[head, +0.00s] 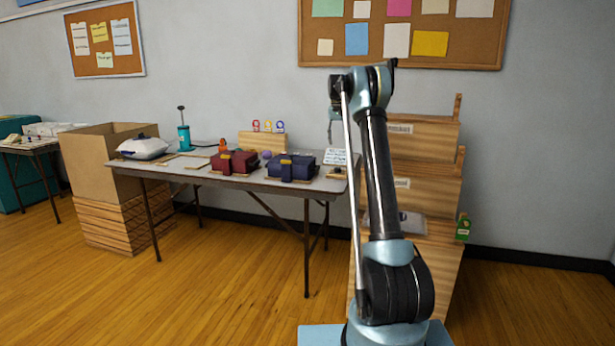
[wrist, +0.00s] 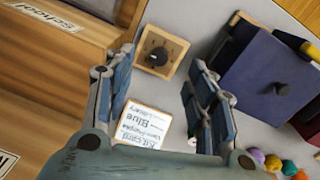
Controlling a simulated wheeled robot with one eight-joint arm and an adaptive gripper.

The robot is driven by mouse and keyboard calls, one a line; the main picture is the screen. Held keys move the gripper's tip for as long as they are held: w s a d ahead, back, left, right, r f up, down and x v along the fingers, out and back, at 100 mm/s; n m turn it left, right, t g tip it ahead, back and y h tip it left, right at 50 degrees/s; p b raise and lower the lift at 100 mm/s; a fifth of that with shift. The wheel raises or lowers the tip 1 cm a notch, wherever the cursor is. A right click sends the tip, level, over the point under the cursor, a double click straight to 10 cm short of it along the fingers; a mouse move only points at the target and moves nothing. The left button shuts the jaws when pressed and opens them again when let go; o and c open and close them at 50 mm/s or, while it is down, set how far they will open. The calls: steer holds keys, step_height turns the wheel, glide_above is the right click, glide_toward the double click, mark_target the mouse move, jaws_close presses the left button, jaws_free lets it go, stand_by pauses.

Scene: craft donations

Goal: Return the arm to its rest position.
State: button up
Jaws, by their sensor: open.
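My arm (head: 378,160) stands upright in the head view, its elbow bent at the top in front of the noticeboard. My gripper (head: 332,128) hangs down from there, small and partly behind the arm's rod. In the wrist view my gripper (wrist: 163,62) has its two fingers spread apart, with nothing held between them.
Stacked wooden crates (head: 425,140) stand close behind my arm. The table (head: 205,178) holds a maroon box (head: 233,164) and a navy box (head: 291,168). The navy box (wrist: 275,78) is right of my fingers in the wrist view. A cardboard box (head: 85,160) stands left. The floor in front is clear.

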steer(key=s+d+r+t, duration=0.1)
steer(key=s+r, duration=0.2)
steer(key=s, duration=1.5)
steer(key=s+r, duration=0.2)
steer(key=s, duration=1.6)
steer(key=s+f, duration=1.1)
steer(key=s, duration=0.5)
steer(key=s+f+n+t, duration=0.1)
steer(key=s+f, duration=1.1)
steer(key=s, duration=0.4)
steer(key=shift+f+y, duration=0.25)
steer(key=shift+y, duration=0.05)
